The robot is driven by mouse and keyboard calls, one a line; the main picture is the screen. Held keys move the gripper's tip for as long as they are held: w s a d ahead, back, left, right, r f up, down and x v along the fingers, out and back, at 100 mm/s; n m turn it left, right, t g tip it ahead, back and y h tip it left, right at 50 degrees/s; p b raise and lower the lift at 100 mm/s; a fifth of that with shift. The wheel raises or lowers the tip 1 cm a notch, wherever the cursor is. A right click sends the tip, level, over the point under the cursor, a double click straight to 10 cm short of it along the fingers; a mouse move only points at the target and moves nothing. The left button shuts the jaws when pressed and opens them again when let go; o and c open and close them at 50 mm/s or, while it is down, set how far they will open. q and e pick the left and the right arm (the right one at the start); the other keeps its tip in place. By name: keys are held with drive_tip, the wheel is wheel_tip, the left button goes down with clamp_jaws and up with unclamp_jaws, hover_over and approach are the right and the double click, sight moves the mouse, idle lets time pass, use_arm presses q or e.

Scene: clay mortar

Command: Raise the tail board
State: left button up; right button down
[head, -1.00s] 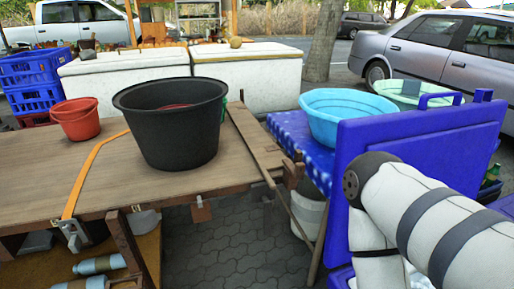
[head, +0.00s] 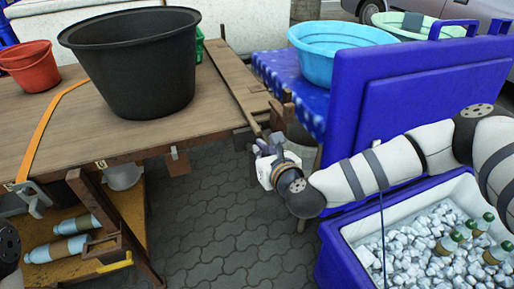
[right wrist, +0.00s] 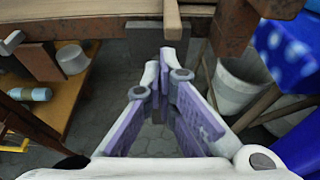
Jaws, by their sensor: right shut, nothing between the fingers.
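A narrow wooden board (head: 237,82), which I take to be the tail board, lies roughly flat along the right end of the wooden cart bed (head: 60,125). My right gripper (head: 262,146) is just below the near end of this board. In the right wrist view, its fingers (right wrist: 171,62) come together at the tips with nothing between them. A light wooden end piece (right wrist: 172,20) and a brown beam (right wrist: 250,28) are just ahead of the tips; I cannot tell whether they touch.
A black tub (head: 140,75) and red bucket (head: 30,68) stand on the cart bed. A blue cooler lid (head: 410,85) stands upright behind my right arm, above an ice box (head: 335,240) with bottles. A blue basin (head: 340,50) is behind. Paved floor (head: 210,215) is clear.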

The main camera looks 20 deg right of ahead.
use_arm(q)
drive_tip(key=shift+s+f, duration=0.1)
use_arm(e)
drive_tip(key=shift+x, duration=1.15)
drive_tip(key=shift+r, duration=0.1)
